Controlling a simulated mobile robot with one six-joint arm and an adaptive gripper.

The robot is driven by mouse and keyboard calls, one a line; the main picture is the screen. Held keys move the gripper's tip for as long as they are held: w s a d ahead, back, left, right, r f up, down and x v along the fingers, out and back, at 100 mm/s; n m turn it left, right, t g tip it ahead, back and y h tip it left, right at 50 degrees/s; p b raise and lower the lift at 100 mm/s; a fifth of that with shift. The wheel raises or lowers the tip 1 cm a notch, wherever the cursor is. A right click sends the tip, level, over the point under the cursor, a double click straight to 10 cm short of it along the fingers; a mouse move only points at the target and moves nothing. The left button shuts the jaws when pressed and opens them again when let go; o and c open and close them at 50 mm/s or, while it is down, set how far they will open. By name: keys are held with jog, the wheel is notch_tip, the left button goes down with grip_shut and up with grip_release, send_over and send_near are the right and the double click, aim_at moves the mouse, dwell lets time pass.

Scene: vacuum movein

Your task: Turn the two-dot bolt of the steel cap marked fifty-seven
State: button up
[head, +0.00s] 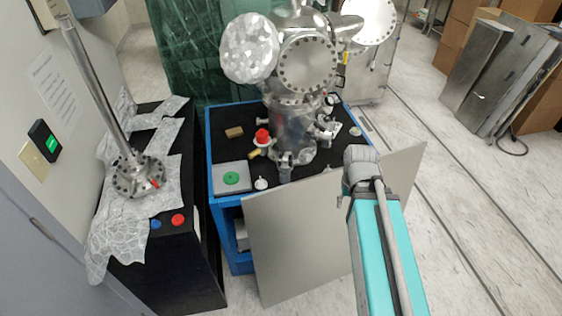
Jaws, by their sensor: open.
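A steel vacuum chamber (292,128) stands on the black-topped blue cart in the head view. A round bolted steel cap (307,64) faces me on its upper part. A second round bolted cap (369,20) shows at the upper right, at the end of a tube. No number fifty-seven and no bolt dots can be read at this size, so I cannot tell which cap is the marked one. My teal arm with a grey joint reaches up at the lower right, but my gripper itself cannot be made out.
A blue cart (209,165) carries a grey plate with a green disc (231,178) and a red-topped item (262,136). A grey panel (296,250) leans before it.

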jog(key=shift+w+d, duration=0.1)
jog(key=shift+d, duration=0.05)
notch_tip(320, 180, up, 4)
jog(key=n+p, duration=0.4)
jog(key=n, duration=2.1)
send_over(280, 161)
jog(key=shift+w+r, duration=0.15)
notch_tip(280, 161, down, 14)
jog(key=b, duration=1.3)
jog(key=shift+r, duration=0.1)
